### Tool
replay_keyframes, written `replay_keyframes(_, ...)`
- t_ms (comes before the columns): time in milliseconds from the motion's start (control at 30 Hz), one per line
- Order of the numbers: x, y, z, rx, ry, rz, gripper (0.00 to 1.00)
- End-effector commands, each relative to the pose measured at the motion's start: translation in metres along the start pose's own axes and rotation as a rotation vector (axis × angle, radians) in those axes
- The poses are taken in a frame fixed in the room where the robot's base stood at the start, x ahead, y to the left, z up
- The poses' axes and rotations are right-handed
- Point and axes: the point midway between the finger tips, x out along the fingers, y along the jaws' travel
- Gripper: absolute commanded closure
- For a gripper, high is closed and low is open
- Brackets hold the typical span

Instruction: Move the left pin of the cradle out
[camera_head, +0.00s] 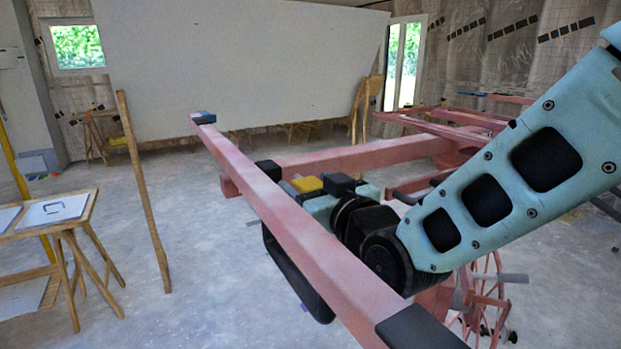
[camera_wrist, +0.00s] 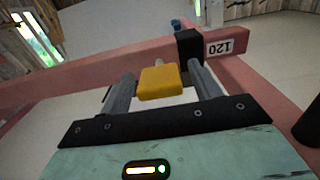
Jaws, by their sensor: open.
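My gripper (camera_wrist: 160,73) is beside the beam at this sleeve. Its two grey fingers are apart. A yellow block (camera_wrist: 159,83), which looks like the pin's handle, lies between them, with a short stub behind it pointing to the beam. A gap shows on the block's right; contact on its left cannot be told. The yellow block also shows in the head view (camera_head: 307,184). The fingers are mostly hidden in the head view.
A large white panel (camera_head: 240,65) stands at the back. A wooden trestle table (camera_head: 50,215) and a leaning wooden post (camera_head: 143,190) are on the left. More pink frame (camera_head: 365,155) and a spoked wheel (camera_head: 490,300) lie right of the beam. The floor at left centre is clear.

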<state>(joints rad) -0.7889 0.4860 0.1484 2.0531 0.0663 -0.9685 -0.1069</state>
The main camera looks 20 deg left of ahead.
Motion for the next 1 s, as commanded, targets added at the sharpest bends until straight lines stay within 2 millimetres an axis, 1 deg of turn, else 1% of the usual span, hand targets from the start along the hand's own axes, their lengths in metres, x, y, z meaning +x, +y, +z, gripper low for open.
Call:
replay_keyframes(267,0.002,0.0,0.0,0.0,0.0,0.0,0.37)
replay_keyframes(300,0.002,0.0,0.0,0.0,0.0,0.0,0.4)
replay_keyframes(367,0.002,0.0,0.0,0.0,0.0,0.0,0.57)
replay_keyframes(400,0.002,0.0,0.0,0.0,0.0,0.0,0.68)
replay_keyframes(467,0.002,0.0,0.0,0.0,0.0,0.0,0.85)
replay_keyframes(500,0.002,0.0,0.0,0.0,0.0,0.0,0.96)
replay_keyframes(533,0.002,0.0,0.0,0.0,0.0,0.0,1.0)
replay_keyframes(667,-0.004,0.001,0.002,0.001,0.001,0.001,1.0)
replay_keyframes(800,-0.021,0.001,0.003,0.001,0.003,0.002,1.0)
replay_keyframes(900,-0.029,0.001,0.002,0.001,0.003,0.002,1.0)
replay_keyframes(1000,-0.033,0.0,0.001,0.001,0.001,0.001,1.0)
